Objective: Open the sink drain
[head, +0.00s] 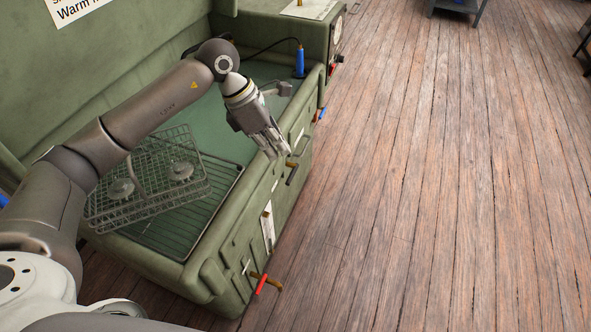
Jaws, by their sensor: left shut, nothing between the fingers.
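The sink is a green metal parts washer (205,238) with a basin on the left half of the head view. My left gripper (276,150) is shut and empty, pointing down over the basin's front rim. A brass fitting with a dark handle (291,174) sits on the front face just below and right of the fingertips, apart from them as far as I can tell. A brass valve with a red lever (262,284) sticks out low at the near end of the front. Which fitting is the drain valve is not marked legibly. My right gripper is not in view.
A wire basket (150,186) with round metal parts stands on a rack (190,225) in the basin. A blue-handled tool on a black hose (300,62) stands at the far end. More small red and blue handles show beyond. The wooden floor (430,190) on the right is clear.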

